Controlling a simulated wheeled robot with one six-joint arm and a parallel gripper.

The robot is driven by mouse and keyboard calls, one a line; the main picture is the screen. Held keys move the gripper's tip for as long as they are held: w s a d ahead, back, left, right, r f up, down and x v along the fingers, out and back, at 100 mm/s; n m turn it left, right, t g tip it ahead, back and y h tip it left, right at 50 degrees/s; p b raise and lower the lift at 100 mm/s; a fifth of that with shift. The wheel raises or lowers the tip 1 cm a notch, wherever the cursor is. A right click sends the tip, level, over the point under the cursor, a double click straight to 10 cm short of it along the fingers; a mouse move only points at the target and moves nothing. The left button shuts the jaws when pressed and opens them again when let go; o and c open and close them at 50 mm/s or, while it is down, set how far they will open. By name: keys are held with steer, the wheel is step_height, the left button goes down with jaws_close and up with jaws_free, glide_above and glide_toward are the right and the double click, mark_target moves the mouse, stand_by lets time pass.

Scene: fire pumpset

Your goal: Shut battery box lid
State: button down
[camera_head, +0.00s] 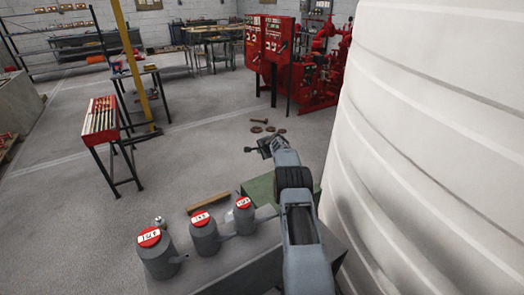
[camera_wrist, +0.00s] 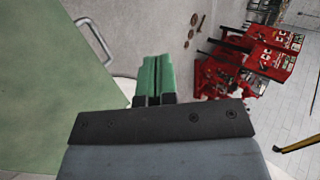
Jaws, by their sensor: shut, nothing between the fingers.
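A green battery box (camera_head: 260,188) shows in the head view beside the grey bench top, partly hidden behind my arm. In the wrist view a large flat green panel (camera_wrist: 45,95), which looks like part of this box, fills the left side, with a metal bar handle (camera_wrist: 96,33) near its upper right edge. I cannot tell how far the lid is open. My gripper (camera_head: 252,150) is beyond the box in the head view, over the floor. In the wrist view its green fingertips (camera_wrist: 157,75) are together and empty, to the right of the panel and apart from the handle.
Red-topped grey cans (camera_head: 204,236) stand on the bench left of my arm. A white ribbed tank (camera_head: 440,130) rises close on the right. Red pump equipment (camera_head: 300,60) stands farther back. Several brown rings (camera_head: 263,125) lie on open floor.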

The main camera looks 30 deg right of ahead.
stand_by(0.4)
steer(key=b+v, duration=0.4)
steer(key=v, duration=0.9)
steer(key=shift+s+r, duration=0.25)
steer(key=shift+s, duration=0.05)
